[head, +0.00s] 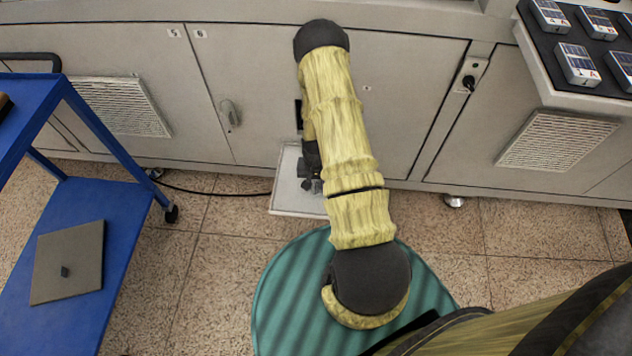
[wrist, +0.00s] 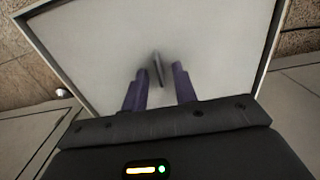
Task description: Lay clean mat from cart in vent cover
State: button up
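The vent cover (head: 298,213) is swung down open at the foot of the cabinet, and its pale rim (wrist: 46,62) frames the wrist view. A pale, clean-looking mat (wrist: 220,50) lies inside that rim and seems to fill it. A thin upright tab (wrist: 158,72) stands at its middle. My gripper (wrist: 158,69) points down at the mat, its two fingers either side of the tab with a gap on each side. In the head view my gripper (head: 311,185) is partly hidden by my arm. A darker grey mat (head: 68,262) with a small tab lies on the cart's lower shelf.
The blue cart (head: 130,235) stands at the left. The cabinet front (head: 400,90) runs across the back, with louvred vents (head: 122,106) and (head: 556,140). A black cable (head: 215,193) lies on the floor. A ledge (head: 560,97) with several small boxes juts out at upper right.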

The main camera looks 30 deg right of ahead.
notch_tip(320, 180, up, 17)
jog(key=p, duration=0.3)
jog(key=shift+w+d+r+p, duration=0.15)
jog(key=shift+w+r+p, duration=0.05)
jog(key=shift+p, duration=0.2)
dwell(1.0)
jog(key=s+a+r+n+t, duration=0.25)
jog(key=s+a+r, duration=0.3)
jog(key=r, duration=0.55)
jog(key=s+a+r+n+t, duration=0.1)
jog(key=s+a+r+n, duration=0.4)
jog(key=r, duration=0.7)
notch_tip(320, 180, up, 24)
jog(key=a+p, duration=0.1)
jog(key=p, duration=2.3)
jog(key=shift+w+a+f+m, duration=0.15)
jog(key=shift+w+f+m, duration=0.05)
jog(key=shift+w+m, duration=0.15)
jog(key=shift+g, duration=0.25)
jog(key=shift+c, duration=0.2)
